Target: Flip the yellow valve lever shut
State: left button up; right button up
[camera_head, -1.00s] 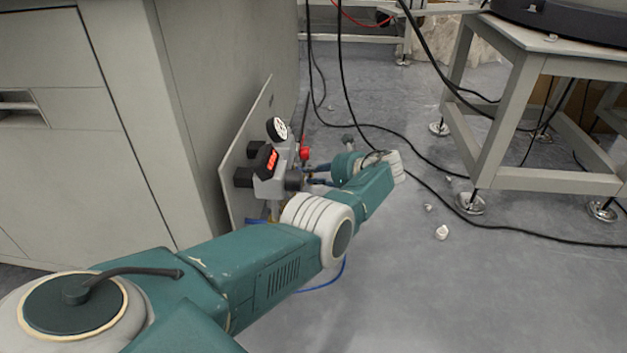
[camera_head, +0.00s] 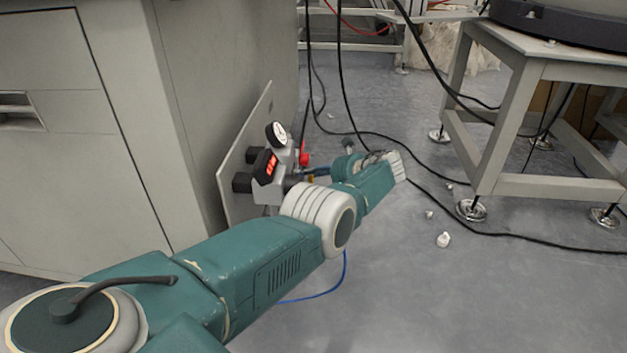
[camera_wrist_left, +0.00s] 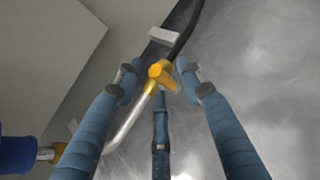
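The yellow valve lever (camera_wrist_left: 163,75) shows in the left wrist view, on a silver pipe running down and left. My left gripper (camera_wrist_left: 158,78) has blue fingers on both sides of the lever and a third finger below it. The fingers are spread, with the lever between their tips; I cannot tell whether any finger touches it. In the head view the left gripper (camera_head: 318,171) is partly hidden by my arm, beside the grey valve unit (camera_head: 271,188) with its round gauge (camera_head: 277,134) and red display. A small yellow patch (camera_head: 311,178) shows by the fingers. My right gripper is out of view.
The unit is mounted on a pale panel (camera_head: 236,160) beside a grey cabinet (camera_head: 90,120). Black cables hang and run across the floor. A grey-framed table (camera_head: 520,120) stands at the right. The floor between is mostly open, with small white scraps (camera_head: 443,239).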

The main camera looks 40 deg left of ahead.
pick_arm(q)
jog(key=shift+d, duration=0.15)
jog(key=v, duration=1.1)
jog(key=shift+d+r, duration=0.25)
jog(key=shift+d, duration=0.1)
